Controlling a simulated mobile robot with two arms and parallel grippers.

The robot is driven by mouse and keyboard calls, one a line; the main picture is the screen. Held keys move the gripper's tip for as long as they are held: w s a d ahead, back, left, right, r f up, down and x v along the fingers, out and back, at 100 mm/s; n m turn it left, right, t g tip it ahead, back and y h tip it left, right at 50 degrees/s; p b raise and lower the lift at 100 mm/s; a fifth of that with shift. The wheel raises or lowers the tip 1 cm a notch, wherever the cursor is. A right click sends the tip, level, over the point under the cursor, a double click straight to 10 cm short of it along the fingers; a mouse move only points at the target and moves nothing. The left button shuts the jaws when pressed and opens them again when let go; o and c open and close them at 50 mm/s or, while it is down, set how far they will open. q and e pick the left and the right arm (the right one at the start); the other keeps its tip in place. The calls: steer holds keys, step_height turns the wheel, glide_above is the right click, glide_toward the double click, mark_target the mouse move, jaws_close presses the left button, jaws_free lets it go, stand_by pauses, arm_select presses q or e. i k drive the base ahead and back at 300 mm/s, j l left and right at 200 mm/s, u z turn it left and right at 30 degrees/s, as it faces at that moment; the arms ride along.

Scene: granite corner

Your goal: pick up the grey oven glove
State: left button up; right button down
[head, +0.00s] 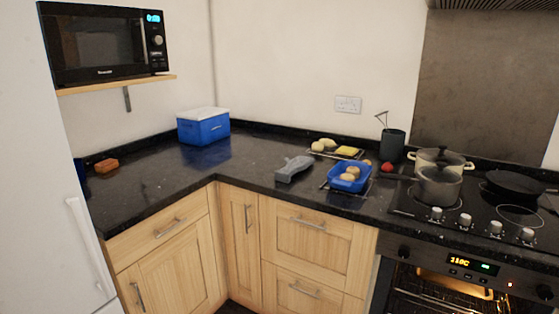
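A grey oven glove (294,168) lies on the dark granite worktop (258,177), right of the inner corner and near the front edge. It looks like a long, low, slightly lumpy shape. Nothing covers it. It lies left of a blue dish and apart from it. Neither of my grippers shows in the head view.
A blue dish (338,184) with round food stands on a wire rack. Pots (438,186) and a pan (515,185) are on the hob, above a lit oven (470,275). A blue box (204,127) stands in the corner. The worktop left of the glove is clear.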

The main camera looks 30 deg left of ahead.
mark_target(299, 163)
steer(key=i+j, duration=0.2)
steer(key=j, duration=0.2)
steer(key=i+j, duration=0.15)
steer(key=j, duration=0.2)
steer(key=i+j, duration=0.2)
steer(key=j, duration=0.2)
steer(key=i+j, duration=0.15)
steer(key=j, duration=0.2)
